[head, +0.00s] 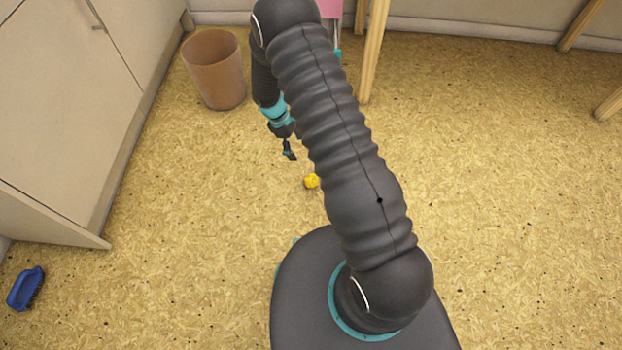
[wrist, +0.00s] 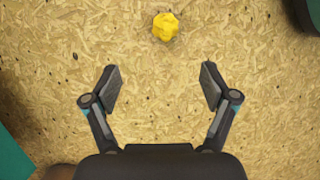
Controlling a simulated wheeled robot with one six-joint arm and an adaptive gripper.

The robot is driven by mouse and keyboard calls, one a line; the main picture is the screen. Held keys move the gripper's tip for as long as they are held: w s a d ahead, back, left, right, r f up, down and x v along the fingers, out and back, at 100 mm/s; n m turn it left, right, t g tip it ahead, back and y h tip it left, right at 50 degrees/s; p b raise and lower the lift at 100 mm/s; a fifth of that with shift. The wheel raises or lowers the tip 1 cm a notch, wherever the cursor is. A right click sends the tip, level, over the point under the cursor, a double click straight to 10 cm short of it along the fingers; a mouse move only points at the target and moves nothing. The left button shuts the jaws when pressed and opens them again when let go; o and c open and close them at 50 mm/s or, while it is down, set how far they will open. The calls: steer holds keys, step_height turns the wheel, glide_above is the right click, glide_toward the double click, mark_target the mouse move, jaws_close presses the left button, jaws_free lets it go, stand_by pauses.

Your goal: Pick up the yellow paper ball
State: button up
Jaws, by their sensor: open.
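The yellow paper ball (head: 312,181) lies on the chipboard floor, just left of my arm in the head view. In the wrist view the small crumpled ball (wrist: 166,27) is near the top centre, beyond the fingertips and roughly in line with the gap between them. My gripper (wrist: 161,78) is open and empty, its two fingers spread wide. In the head view my gripper (head: 290,152) points down, up and to the left of the ball; it is partly hidden behind my arm there.
A brown bin (head: 215,72) stands at the back left beside a pale cabinet (head: 70,90). A blue brush (head: 25,288) lies at the lower left. Wooden legs (head: 371,52) stand at the back. The floor around the ball is clear.

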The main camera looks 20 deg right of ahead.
mark_target(308, 176)
steer(key=shift+n, duration=0.4)
steer(key=x, duration=0.7)
steer(key=a+x, duration=0.1)
steer(key=x, duration=0.3)
steer(key=shift+s+f, duration=0.25)
steer(key=shift+f, duration=0.25)
steer(key=shift+x, duration=3.05)
steer(key=shift+s+a, duration=0.1)
steer(key=shift+a, duration=0.05)
steer(key=c, duration=0.8)
